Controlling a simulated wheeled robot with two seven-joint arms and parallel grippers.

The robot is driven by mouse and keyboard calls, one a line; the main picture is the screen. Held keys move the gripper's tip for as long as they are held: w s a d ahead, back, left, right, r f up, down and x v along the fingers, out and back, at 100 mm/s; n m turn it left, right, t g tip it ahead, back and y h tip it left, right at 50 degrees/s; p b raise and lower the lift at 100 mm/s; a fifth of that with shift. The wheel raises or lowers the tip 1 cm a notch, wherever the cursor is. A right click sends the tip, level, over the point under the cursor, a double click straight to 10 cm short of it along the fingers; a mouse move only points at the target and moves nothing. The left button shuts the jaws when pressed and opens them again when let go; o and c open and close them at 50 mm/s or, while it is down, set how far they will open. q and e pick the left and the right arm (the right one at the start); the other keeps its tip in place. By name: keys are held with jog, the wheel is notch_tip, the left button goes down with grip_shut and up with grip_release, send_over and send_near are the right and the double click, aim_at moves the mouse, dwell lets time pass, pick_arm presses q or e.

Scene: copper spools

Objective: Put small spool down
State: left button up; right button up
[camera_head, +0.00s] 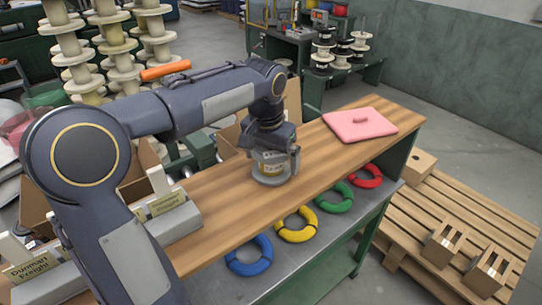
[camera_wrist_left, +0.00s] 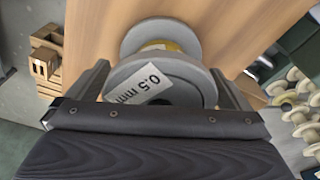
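The small spool (camera_head: 269,178) is grey with a yellowish winding and stands upright on, or just above, the wooden bench top (camera_head: 330,160). In the left wrist view the small spool (camera_wrist_left: 165,75) shows its grey top flange with a white "0.5 mm" label. My left gripper (camera_head: 277,160) points down over the spool. In the left wrist view its two fingers (camera_wrist_left: 160,88) stand on either side of the flange. I cannot tell for sure whether they touch it. My right gripper is in neither view.
A pink square pad (camera_head: 360,124) lies on the bench top to the right. Labelled grey holders (camera_head: 165,212) stand at the left. Coloured rings, including a yellow ring (camera_head: 296,226), lie on the lower shelf. Bare wood surrounds the spool. A pallet (camera_head: 470,215) stands at the right.

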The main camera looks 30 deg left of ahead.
pick_arm(q)
jog(key=r, duration=0.4)
jog(key=s+r, duration=0.1)
jog(key=r, duration=0.7)
jog(key=shift+s+r+p, duration=0.1)
jog(key=shift+s+p, duration=0.25)
jog(key=shift+s, duration=0.05)
